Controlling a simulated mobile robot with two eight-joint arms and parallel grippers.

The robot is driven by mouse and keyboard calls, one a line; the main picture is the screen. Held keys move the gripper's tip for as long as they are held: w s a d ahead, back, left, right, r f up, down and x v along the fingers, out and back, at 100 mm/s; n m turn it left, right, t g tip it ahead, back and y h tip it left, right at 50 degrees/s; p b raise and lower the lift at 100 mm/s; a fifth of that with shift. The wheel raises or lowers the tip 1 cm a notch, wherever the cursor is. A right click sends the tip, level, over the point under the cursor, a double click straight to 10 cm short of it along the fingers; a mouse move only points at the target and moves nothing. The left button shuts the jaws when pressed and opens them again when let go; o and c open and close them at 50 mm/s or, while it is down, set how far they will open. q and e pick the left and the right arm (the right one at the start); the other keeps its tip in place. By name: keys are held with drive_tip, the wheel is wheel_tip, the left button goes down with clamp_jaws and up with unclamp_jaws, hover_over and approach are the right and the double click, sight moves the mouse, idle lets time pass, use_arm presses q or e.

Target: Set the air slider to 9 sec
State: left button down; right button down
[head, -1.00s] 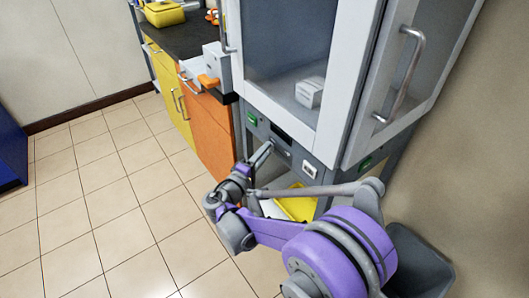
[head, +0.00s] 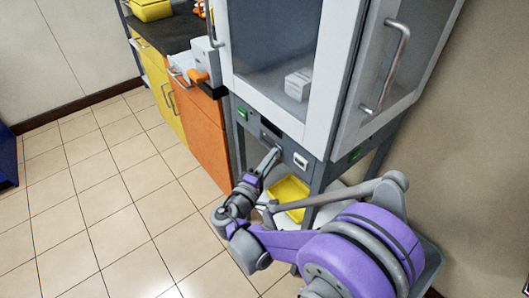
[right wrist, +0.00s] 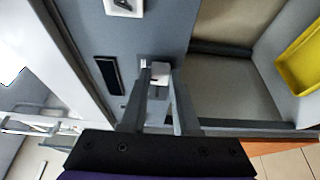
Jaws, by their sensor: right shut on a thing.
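The grey control panel (head: 318,172) is the front strip below the glass-doored cabinet. My right gripper (head: 276,152) is at this panel, just below a dark display (head: 270,133). In the right wrist view its fingers (right wrist: 158,76) are shut on a small white slider knob (right wrist: 156,70) that stands out from the panel. The dark display (right wrist: 108,75) lies left of the fingers there. The slider's scale and its reading cannot be made out. My left gripper is not in view.
A green switch (head: 243,113) and a white socket-like piece (head: 301,160) sit on the same panel. A yellow tray (head: 291,192) is below it. Orange (head: 203,140) and yellow cabinets stand to the left. The tiled floor is clear.

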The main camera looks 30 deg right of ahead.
drive_tip(key=shift+s, duration=0.15)
drive_tip(key=c, duration=0.6)
unclamp_jaws()
drive_tip(key=shift+c, duration=0.2)
drive_tip(key=p+v, duration=0.1)
drive_tip(key=v, duration=0.9)
drive_tip(key=shift+s+a, duration=0.15)
drive_tip(key=shift+a, duration=0.2)
